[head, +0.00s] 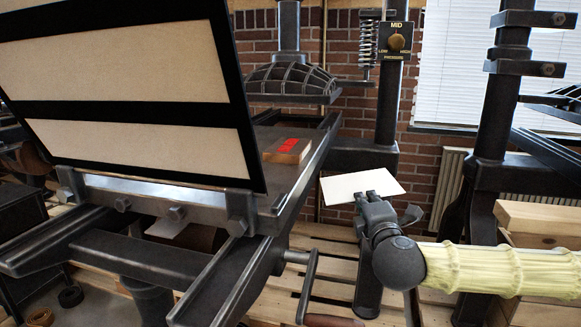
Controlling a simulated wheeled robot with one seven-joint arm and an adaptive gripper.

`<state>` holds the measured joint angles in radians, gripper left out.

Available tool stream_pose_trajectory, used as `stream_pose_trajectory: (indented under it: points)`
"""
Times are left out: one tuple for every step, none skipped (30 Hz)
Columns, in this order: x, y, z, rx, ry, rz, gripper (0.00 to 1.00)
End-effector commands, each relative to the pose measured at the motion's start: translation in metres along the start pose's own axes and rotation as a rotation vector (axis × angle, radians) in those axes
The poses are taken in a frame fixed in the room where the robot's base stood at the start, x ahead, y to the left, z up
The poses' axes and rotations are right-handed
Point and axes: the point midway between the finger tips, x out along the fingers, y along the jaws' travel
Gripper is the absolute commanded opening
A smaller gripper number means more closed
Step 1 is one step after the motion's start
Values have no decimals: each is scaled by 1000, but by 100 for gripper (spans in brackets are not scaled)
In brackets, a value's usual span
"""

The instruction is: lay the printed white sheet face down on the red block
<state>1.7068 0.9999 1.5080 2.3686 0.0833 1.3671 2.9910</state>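The white sheet (348,186) is held out level in the air by its near edge, and the side I see is plain white. My gripper (372,197) is shut on that edge. The red block (286,146) is a wooden block with a red inked patch on top. It lies on the dark press bed (272,133), to the left of the sheet and a little farther back. The sheet is clear of the block. Any print on the sheet's underside is hidden.
A raised framed panel (130,145) stands on the left at the bed's near end. The press's platen (290,84) hangs behind the block. A dark post with a pressure dial (397,42) stands behind the sheet. A crank (308,285) sticks out below the bed.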

Motion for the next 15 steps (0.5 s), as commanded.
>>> stream_pose_trajectory:
  points:
    - [0,-2,0,7,0,0,0]
    - [0,-2,0,11,0,0,0]
    - [0,-2,0,16,0,0,0]
    - [0,-2,0,20,0,1,0]
    - [0,-2,0,25,0,1,0]
    - [0,-2,0,30,0,1,0]
    - [0,-2,0,34,0,0,0]
    - [0,-2,0,39,0,0,0]
    - [0,-3,0,44,0,-1,0]
    - [0,-3,0,49,0,-1,0]
    - [0,-3,0,53,0,-1,0]
    - [0,-2,0,59,0,0,0]
    - [0,-2,0,61,0,0,0]
    - [0,-2,0,64,0,0,0]
    - [0,-3,0,67,0,0,0]
